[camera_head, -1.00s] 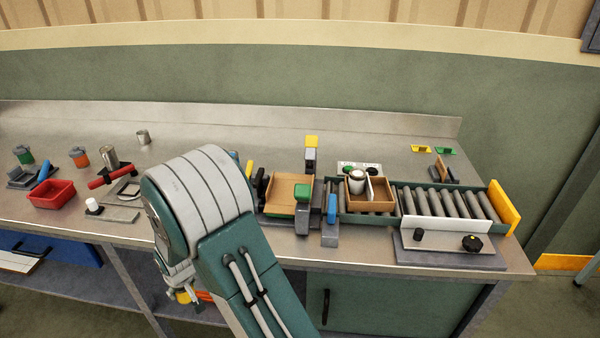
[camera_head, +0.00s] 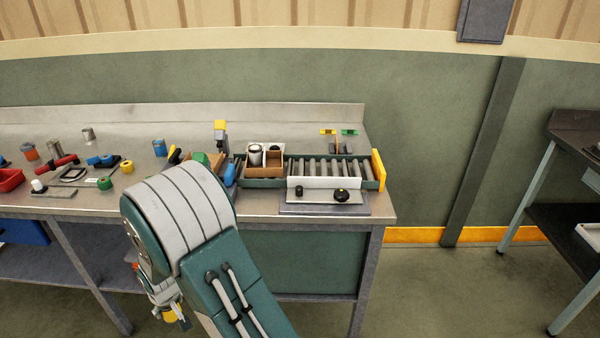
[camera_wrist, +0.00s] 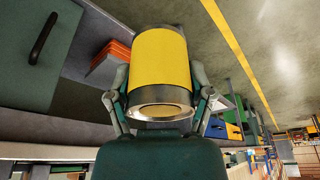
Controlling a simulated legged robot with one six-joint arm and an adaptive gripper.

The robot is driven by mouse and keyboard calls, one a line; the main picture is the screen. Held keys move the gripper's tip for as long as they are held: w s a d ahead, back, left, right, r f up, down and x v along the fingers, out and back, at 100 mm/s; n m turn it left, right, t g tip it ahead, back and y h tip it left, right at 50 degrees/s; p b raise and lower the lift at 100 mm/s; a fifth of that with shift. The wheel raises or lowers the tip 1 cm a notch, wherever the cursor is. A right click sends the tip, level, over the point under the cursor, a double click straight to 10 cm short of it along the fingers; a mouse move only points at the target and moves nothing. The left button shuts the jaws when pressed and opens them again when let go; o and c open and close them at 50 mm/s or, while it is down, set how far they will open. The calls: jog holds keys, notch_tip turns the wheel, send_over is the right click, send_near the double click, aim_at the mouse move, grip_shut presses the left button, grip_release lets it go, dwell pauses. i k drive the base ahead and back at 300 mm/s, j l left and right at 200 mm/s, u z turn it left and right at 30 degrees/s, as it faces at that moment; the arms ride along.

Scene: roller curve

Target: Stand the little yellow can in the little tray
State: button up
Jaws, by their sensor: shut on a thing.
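The little yellow can (camera_wrist: 161,62), with bare metal ends, fills the middle of the wrist view. My gripper (camera_wrist: 160,88) is shut on it, one finger on each side. In the head view, the can (camera_head: 169,314) shows small below my arm, in front of the bench and over the floor; my arm partly hides the gripper. I cannot tell which tray is the little tray. A divided wooden tray (camera_head: 282,164) sits on the rollers with a whitish can in its left part. A pale tray (camera_head: 589,238) is partly in view on the right table's lower shelf.
The long metal bench (camera_head: 90,203) carries a red bin (camera_head: 10,181), tools and a roller track (camera_head: 330,169) with a yellow end stop (camera_head: 378,169). A dark table (camera_head: 573,125) stands at the far right. Open floor (camera_head: 450,290) lies between the two.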

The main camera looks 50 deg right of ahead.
aim_at(274, 171)
jog(key=k+z, duration=0.15)
jog(key=z, duration=1.05)
jog(key=j+z, duration=0.55)
jog(key=z, duration=0.15)
jog(key=j+z, duration=0.35)
jog(key=l, duration=0.1)
